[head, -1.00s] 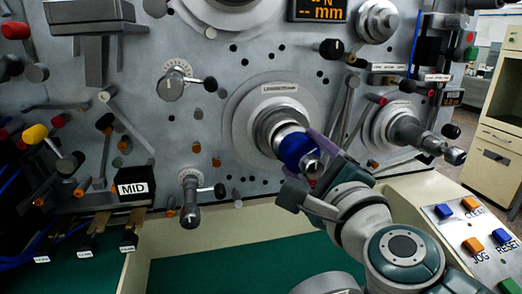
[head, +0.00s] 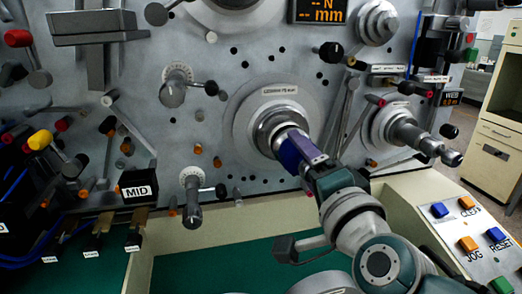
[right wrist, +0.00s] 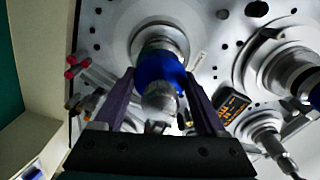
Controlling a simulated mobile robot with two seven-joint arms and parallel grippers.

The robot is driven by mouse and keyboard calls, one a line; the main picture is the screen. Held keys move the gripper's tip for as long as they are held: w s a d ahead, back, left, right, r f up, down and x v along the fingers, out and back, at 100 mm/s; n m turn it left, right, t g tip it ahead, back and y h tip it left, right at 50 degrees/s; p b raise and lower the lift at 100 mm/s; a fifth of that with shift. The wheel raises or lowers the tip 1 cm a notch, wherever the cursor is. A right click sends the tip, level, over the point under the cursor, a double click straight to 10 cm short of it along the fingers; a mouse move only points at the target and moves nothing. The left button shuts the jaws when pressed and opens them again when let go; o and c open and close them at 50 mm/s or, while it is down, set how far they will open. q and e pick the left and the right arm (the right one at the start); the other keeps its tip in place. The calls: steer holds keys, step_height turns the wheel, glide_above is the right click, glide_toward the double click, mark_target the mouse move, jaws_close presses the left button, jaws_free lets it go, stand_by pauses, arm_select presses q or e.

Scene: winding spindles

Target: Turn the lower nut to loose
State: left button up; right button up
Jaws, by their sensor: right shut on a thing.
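The lower nut (head: 284,155) is a blue collar on the lower spindle (head: 266,129), which sticks out of a round flange on the grey machine face. In the right wrist view the blue nut (right wrist: 158,70) sits between my two purple fingers, with the spindle's rounded metal end (right wrist: 160,101) in front of it. My right gripper (head: 300,150) is shut on the nut, one finger on each side. In the head view its near finger hides much of the nut. My left gripper is not in view.
Another spindle (head: 415,136) juts out to the right. Levers and a knobbed handle (head: 193,200) stand out on the left. A button panel (head: 470,235) with JOG and RESET labels is at the lower right. A green surface (head: 215,268) lies below.

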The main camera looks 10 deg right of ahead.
steer(key=shift+n, duration=0.9)
steer(key=o, duration=1.3)
steer(key=shift+s, duration=0.15)
steer(key=s, duration=0.9)
steer(key=shift+s+d, duration=0.2)
steer(key=shift+s, duration=0.1)
